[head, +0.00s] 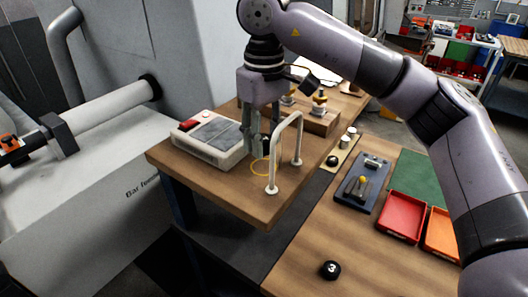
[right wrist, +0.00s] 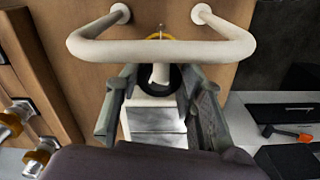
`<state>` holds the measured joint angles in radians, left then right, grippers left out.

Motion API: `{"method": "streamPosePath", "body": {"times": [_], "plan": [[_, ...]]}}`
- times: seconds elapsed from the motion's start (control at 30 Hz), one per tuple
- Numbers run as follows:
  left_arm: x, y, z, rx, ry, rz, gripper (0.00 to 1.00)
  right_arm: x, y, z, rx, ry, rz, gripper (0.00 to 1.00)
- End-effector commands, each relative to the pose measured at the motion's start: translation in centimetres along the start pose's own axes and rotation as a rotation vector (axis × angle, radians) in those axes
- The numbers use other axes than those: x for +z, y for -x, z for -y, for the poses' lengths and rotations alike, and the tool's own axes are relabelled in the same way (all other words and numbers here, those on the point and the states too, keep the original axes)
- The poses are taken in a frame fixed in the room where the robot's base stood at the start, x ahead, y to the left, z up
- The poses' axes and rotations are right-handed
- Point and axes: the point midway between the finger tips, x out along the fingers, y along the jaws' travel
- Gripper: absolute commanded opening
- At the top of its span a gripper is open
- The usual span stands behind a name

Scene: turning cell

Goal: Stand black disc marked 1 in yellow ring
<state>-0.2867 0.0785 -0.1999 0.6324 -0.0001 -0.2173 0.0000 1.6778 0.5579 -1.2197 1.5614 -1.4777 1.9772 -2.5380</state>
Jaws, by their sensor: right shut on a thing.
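My right gripper (head: 258,148) points down over the wooden bench top, close beside a white bar handle (head: 285,150). It is shut on a black disc (right wrist: 176,78), which shows between the fingers in the right wrist view with a white mark on it. The handle's bar hides part of it there. The thin yellow ring (head: 259,167) lies on the bench top just below the gripper; its edge shows beyond the bar in the right wrist view (right wrist: 160,36). The disc is above the ring. My left gripper is not in view.
A white device with a grey top (head: 209,138) stands left of the gripper. A black disc marked 3 (head: 330,270) lies on the front bench. Another black disc (head: 332,160), a dark tool tray (head: 352,196), a red bin (head: 401,217) and an orange bin (head: 441,233) are at right.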

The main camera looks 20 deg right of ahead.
Motion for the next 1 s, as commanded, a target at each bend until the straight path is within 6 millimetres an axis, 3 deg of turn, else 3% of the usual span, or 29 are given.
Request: {"method": "streamPosePath", "body": {"times": [0.33, 0.7, 0.73, 1.0], "plan": [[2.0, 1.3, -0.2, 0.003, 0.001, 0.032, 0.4, 0.1, -4.0, 0.0, -0.001, 0.001, 0.002, 0.0], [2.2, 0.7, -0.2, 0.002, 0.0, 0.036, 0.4, 0.0, -4.8, 0.0, -0.001, 0.001, 0.0, 0.0], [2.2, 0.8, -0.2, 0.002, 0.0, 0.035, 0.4, 0.0, -4.7, 0.0, -0.001, 0.001, 0.001, 0.37], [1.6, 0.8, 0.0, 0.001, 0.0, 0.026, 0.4, 0.0, -4.6, 0.0, -0.001, 0.001, 0.001, 0.55]]}}
